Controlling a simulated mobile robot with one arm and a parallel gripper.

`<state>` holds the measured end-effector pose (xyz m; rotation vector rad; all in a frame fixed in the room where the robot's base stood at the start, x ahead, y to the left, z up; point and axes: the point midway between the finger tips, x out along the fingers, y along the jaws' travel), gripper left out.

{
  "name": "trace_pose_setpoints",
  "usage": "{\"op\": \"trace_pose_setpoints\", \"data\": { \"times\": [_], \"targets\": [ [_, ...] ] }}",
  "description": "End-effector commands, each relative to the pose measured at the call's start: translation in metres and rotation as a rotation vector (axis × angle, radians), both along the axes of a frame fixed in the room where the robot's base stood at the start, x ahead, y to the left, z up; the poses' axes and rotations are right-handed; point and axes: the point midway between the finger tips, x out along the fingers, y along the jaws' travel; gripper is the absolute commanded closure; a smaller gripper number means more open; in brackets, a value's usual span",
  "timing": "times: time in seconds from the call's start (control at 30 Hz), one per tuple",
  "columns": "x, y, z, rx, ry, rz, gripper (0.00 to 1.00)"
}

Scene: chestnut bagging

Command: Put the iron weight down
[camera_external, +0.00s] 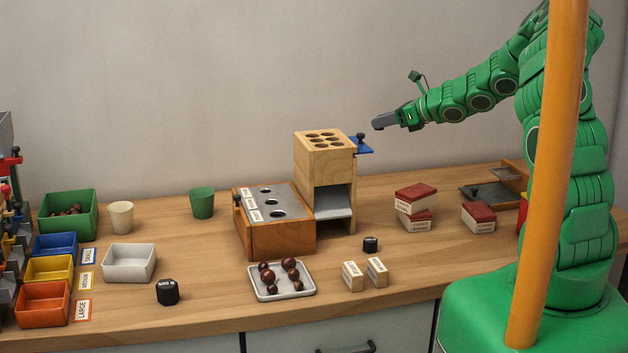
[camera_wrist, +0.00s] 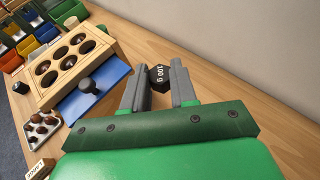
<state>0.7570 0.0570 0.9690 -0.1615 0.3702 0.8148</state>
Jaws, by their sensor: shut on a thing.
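My gripper (camera_external: 380,122) is raised well above the table, to the right of and a little higher than the wooden tower. In the wrist view, its two grey fingers (camera_wrist: 160,84) are shut on a small black iron weight (camera_wrist: 159,78) marked 100 g. The weight sits between the fingertips. In the outside view I cannot make out the held weight from the grey fingers. Two other black weights stand on the table: a larger one (camera_external: 167,292) at the front left and a smaller one (camera_external: 370,244) right of the tower.
The wooden tower (camera_external: 325,172) has holes on top and a blue slide (camera_external: 362,148) with a dark knob sticking out right, near my gripper. A tray (camera_external: 262,297) of chestnuts, label blocks (camera_external: 353,278) and red-topped boxes (camera_external: 416,198) stand around. Bare tabletop (camera_external: 440,255) lies right of the small weight.

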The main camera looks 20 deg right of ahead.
Motion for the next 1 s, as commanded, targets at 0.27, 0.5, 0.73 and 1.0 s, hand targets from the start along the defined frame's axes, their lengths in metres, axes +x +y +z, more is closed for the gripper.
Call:
{"op": "trace_pose_setpoints", "data": {
  "times": [0.27,0.5,0.73,1.0],
  "targets": [
    [-0.016,0.019,-0.033,-0.001,0.0,0.098,1.0],
    [-0.027,0.028,-0.052,-0.001,0.001,0.149,1.0],
    [-0.036,0.036,-0.064,0.0,0.001,0.203,1.0],
    [-0.048,0.047,-0.078,-0.003,0.0,0.283,1.0]
  ]
}}
